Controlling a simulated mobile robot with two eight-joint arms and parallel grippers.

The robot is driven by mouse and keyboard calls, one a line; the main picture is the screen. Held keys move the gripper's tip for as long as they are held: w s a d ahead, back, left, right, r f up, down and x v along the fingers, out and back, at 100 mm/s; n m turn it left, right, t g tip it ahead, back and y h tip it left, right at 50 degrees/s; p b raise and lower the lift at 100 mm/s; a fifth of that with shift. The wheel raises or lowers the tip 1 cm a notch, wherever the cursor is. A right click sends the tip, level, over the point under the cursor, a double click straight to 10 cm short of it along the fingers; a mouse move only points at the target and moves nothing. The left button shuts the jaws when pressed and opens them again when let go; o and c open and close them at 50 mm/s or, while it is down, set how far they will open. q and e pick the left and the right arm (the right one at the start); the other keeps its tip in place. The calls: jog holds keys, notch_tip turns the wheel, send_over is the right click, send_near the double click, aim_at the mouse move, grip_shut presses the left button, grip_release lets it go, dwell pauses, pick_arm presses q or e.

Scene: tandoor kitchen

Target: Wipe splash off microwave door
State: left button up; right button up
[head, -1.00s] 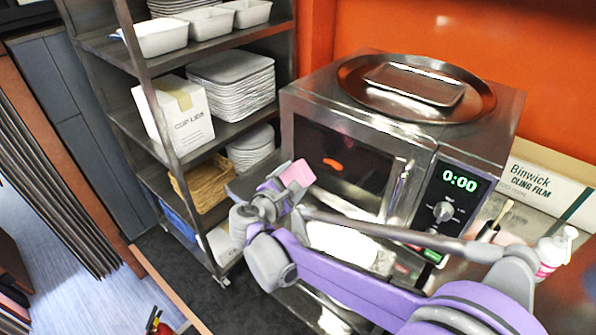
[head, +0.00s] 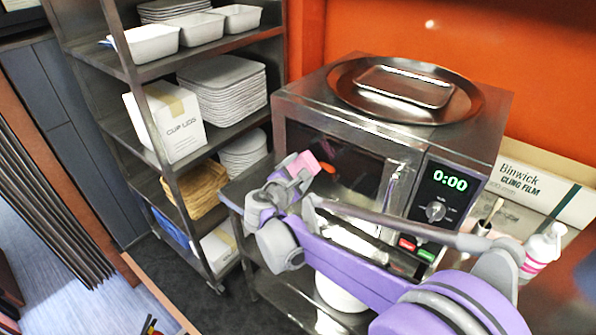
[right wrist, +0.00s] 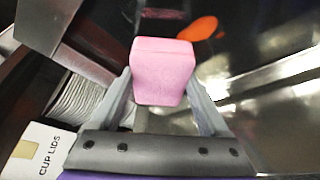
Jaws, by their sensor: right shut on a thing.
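The microwave (head: 440,140) stands on a steel counter with its dark glass door (head: 355,172) shut. An orange-red splash (head: 328,167) is on the left part of the door glass; it also shows in the right wrist view (right wrist: 198,28). My right gripper (head: 300,169) is shut on a pink sponge (head: 306,161), which also shows between the fingers in the right wrist view (right wrist: 163,68). The sponge is just left of the splash in the head view. I cannot tell whether it touches the glass. My left gripper is not in view.
A round metal tray (head: 465,105) with a smaller rectangular tray (head: 405,86) lies on the microwave. The door handle (head: 388,190) sticks out. A steel shelf rack (head: 185,75) stands close at left. A cling film box (head: 535,188) and a white bottle (head: 540,250) are at right.

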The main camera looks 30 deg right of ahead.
aim_at(316, 170)
jog(key=shift+w+d, duration=0.35)
jog(key=shift+d, duration=0.55)
dwell(0.5)
jog(key=shift+s, duration=0.1)
jog(key=shift+s+d, duration=0.25)
jog(key=shift+s, duration=0.35)
jog(key=shift+s+d, duration=0.2)
jog(key=shift+s, duration=0.45)
jog(key=shift+s+d, duration=0.25)
jog(key=shift+s, duration=0.35)
jog(key=shift+s+d, duration=0.45)
jog(key=shift+s, duration=0.45)
jog(key=shift+s+d, duration=0.4)
jog(key=shift+s, duration=0.45)
jog(key=shift+w+a, duration=0.55)
jog(key=shift+w, duration=0.7)
jog(key=shift+w+a, duration=0.55)
jog(key=shift+w, duration=0.65)
jog(key=shift+w+a, duration=0.55)
jog(key=shift+w, duration=0.7)
jog(key=shift+a, duration=0.1)
jog(key=shift+s+a, duration=0.4)
jog(key=shift+a, duration=0.5)
jog(key=shift+s+a, duration=0.4)
jog(key=shift+a, duration=0.5)
jog(key=shift+s+a, duration=0.4)
jog(key=shift+a, duration=0.5)
